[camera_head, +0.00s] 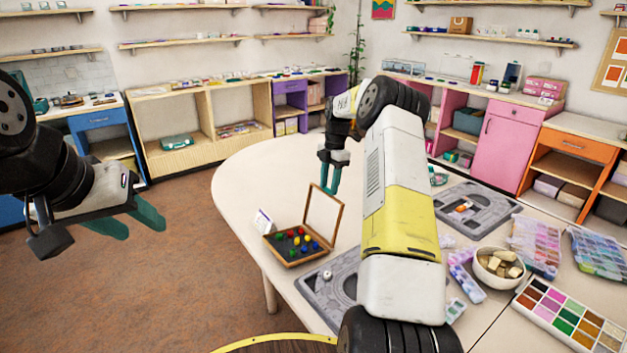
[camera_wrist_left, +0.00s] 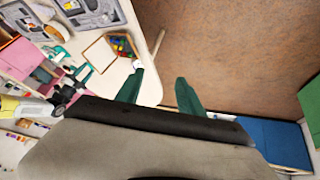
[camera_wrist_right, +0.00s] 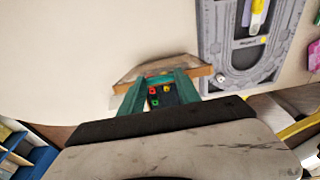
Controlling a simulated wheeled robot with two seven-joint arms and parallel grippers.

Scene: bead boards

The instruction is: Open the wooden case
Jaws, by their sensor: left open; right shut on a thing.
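The wooden case (camera_head: 269,241) stands on the pale table with its lid (camera_head: 322,219) raised steeply, showing a pale inner panel. Red, blue, green and yellow beads lie in its dark base. My right gripper (camera_head: 331,188) is at the lid's top edge, shut on it. In the right wrist view its fingers (camera_wrist_right: 160,78) straddle the wooden edge (camera_wrist_right: 200,70), with beads visible between them; the exact contact is partly hidden. My left gripper (camera_head: 146,233) is open and empty, off the table over the brown floor. The case also shows in the left wrist view (camera_wrist_left: 100,57).
A small white card (camera_head: 263,222) stands beside the case at the left. A grey bead board (camera_head: 318,291) lies in front of it, and another (camera_head: 490,203) lies further right. A bowl of wooden blocks (camera_head: 483,268) and bead boxes (camera_head: 535,243) fill the right side. Table behind the case is clear.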

